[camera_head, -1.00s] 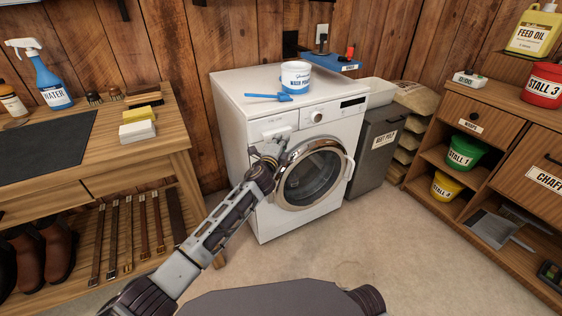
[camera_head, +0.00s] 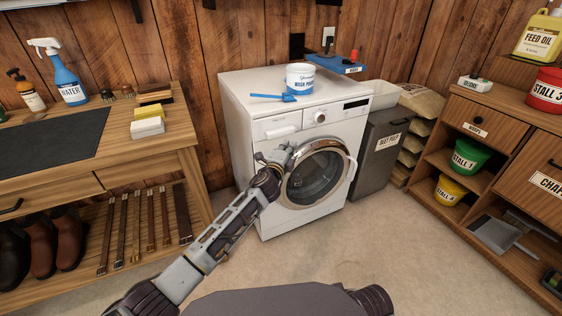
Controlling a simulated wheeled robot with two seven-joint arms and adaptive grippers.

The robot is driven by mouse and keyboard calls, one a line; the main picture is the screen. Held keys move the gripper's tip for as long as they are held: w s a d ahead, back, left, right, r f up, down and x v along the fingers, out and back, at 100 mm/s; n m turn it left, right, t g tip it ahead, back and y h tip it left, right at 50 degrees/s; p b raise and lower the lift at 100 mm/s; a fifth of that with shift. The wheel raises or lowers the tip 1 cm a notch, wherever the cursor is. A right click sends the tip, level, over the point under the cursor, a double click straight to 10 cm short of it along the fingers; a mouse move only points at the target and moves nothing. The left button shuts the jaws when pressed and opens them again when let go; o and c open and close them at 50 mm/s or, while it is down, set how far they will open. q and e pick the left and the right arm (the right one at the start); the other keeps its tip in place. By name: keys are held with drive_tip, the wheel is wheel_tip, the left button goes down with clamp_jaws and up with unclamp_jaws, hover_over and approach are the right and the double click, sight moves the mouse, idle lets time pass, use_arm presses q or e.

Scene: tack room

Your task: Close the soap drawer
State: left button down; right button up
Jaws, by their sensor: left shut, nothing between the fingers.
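The white washing machine (camera_head: 245,172) stands against the wooden wall. Its soap drawer (camera_head: 281,130) is at the upper left of the front, left of the dial. The drawer front looks flush, or nearly so, with the panel around it. My left gripper (camera_head: 274,158) is shut and empty, just below the drawer and left of the round door (camera_head: 316,178). It looks apart from the drawer front; whether it touches the machine I cannot tell. My right gripper is not in view.
A wash powder tub (camera_head: 299,78) and a blue scoop (camera_head: 275,97) are on top of the machine. A wooden bench (camera_head: 160,150) stands at the left, a grey bin (camera_head: 378,160) and shelves (camera_head: 500,100) at the right. The floor in front is clear.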

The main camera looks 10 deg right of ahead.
use_arm(q)
drive_tip(key=p+v, duration=0.2)
drive_tip(key=v, duration=0.7)
drive_tip(key=shift+p, duration=0.35)
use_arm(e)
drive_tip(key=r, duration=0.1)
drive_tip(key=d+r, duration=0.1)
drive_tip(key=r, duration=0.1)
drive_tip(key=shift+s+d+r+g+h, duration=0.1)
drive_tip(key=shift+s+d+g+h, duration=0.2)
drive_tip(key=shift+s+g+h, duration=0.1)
use_arm(q)
drive_tip(key=shift+s+r, duration=0.1)
drive_tip(key=shift+r, duration=0.05)
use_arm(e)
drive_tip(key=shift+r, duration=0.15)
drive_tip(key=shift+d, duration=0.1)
use_arm(q)
drive_tip(key=shift+a, duration=0.1)
